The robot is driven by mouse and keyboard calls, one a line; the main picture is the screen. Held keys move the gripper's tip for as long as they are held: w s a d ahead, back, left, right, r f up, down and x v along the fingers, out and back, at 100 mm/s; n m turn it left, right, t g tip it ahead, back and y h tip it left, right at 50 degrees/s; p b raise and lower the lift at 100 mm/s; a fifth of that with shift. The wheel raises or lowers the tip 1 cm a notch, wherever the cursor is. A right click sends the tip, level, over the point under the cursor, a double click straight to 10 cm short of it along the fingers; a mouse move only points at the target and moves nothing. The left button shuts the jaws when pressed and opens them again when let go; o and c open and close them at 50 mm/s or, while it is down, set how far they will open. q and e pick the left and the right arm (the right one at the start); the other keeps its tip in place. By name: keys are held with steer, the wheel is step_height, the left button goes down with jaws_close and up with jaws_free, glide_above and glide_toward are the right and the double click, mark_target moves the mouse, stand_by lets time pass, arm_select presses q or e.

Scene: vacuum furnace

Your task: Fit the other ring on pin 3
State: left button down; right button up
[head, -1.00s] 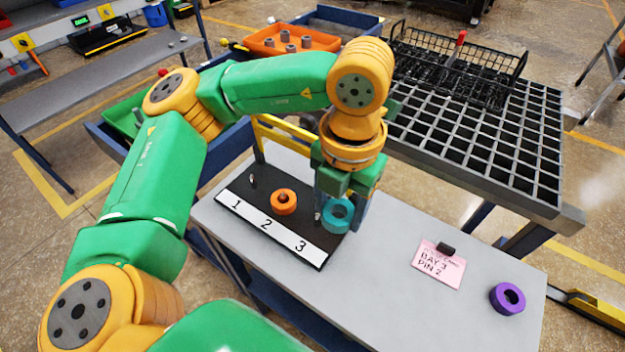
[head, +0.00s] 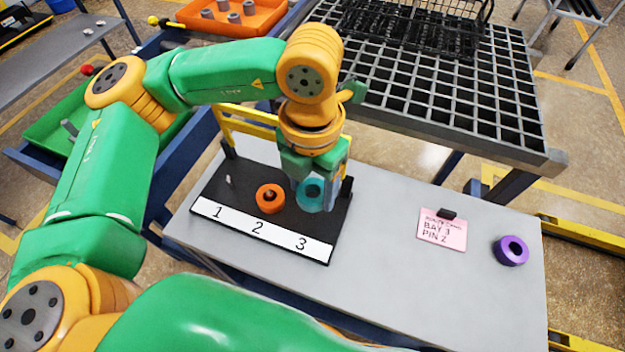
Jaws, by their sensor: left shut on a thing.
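A black pin board (head: 335,222) with a white strip numbered 1, 2, 3 lies on the grey table. Pin 1 (head: 228,181) stands bare. An orange ring (head: 270,198) sits around pin 2. My left gripper (head: 317,194) points down at the pin 3 place and is shut on a teal ring (head: 311,191). Pin 3 is hidden, and I cannot tell whether the teal ring is around it or above it. A purple ring (head: 511,250) lies loose at the table's right end. My right gripper is not in view.
A pink card (head: 442,232) reading "BAY 3 PIN 2" lies on the grey table (head: 395,280). A dark grid-topped table (head: 460,115) with a black wire basket stands behind. An orange bin (head: 262,18) holds several grey parts. The table between board and card is clear.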

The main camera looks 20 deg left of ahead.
arm_select(q)
step_height(320, 180, down, 2)
steer(key=shift+d+b, duration=0.15)
steer(key=shift+b, duration=0.4)
steer(key=shift+f+b, duration=0.55)
steer(key=shift+f, duration=0.35)
steer(key=shift+f+b, duration=0.85)
steer(key=shift+b, duration=0.15)
steer(key=shift+c, duration=0.2)
jaws_free()
step_height(320, 180, up, 7)
steer(key=shift+r, duration=0.1)
